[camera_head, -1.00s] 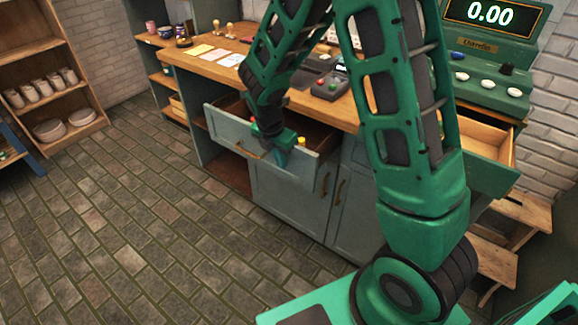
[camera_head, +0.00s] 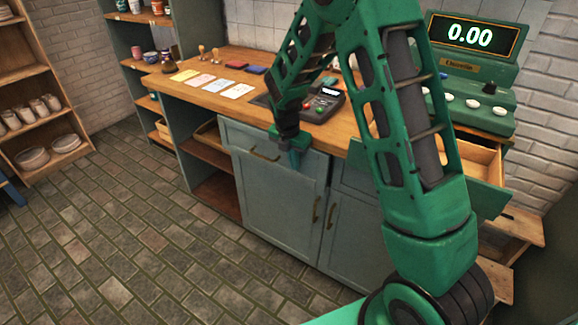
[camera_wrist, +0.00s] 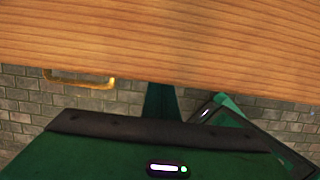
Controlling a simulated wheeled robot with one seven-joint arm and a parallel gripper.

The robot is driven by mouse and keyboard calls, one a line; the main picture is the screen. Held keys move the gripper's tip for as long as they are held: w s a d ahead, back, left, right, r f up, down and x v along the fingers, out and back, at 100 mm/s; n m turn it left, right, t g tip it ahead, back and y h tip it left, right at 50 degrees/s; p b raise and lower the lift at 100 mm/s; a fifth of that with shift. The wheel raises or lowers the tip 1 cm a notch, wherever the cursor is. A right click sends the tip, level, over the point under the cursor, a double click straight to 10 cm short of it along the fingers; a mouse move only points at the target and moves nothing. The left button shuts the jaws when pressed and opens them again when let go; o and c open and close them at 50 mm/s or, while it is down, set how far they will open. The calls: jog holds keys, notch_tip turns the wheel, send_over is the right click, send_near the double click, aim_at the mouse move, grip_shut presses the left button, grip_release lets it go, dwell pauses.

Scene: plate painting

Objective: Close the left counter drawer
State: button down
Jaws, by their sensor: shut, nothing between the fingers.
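The left counter drawer (camera_head: 248,146) is a blue-grey front with a brass handle, under the wooden counter top. It sits flush with the counter in the head view, with no gap seen. My gripper (camera_head: 295,160) is shut and empty, pointing down in front of the right part of the drawer front. I cannot tell whether it touches the front. In the wrist view my gripper (camera_wrist: 161,102) reaches toward the counter top's edge, and the brass handle (camera_wrist: 80,79) shows to its left.
The counter top (camera_head: 215,68) holds cards, stamps and a card terminal (camera_head: 322,103). On the right, a drawer (camera_head: 470,165) under the green register (camera_head: 468,85) stands open. Cupboard doors (camera_head: 290,215) are below the left drawer. The brick floor in front is clear.

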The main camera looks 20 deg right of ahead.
dwell(0.3)
jog(key=s+a+r, duration=0.4)
jog(key=a+r, duration=0.1)
jog(key=r, duration=0.4)
jog(key=t+h, duration=0.9)
jog(key=h, duration=0.3)
send_near(283, 166)
jog(key=s+a+r, duration=0.3)
jog(key=s+a, duration=0.1)
jog(key=s, duration=0.2)
jog(key=x, duration=1.3)
jog(key=shift+w+d+r, duration=0.1)
jog(key=shift+r, duration=0.25)
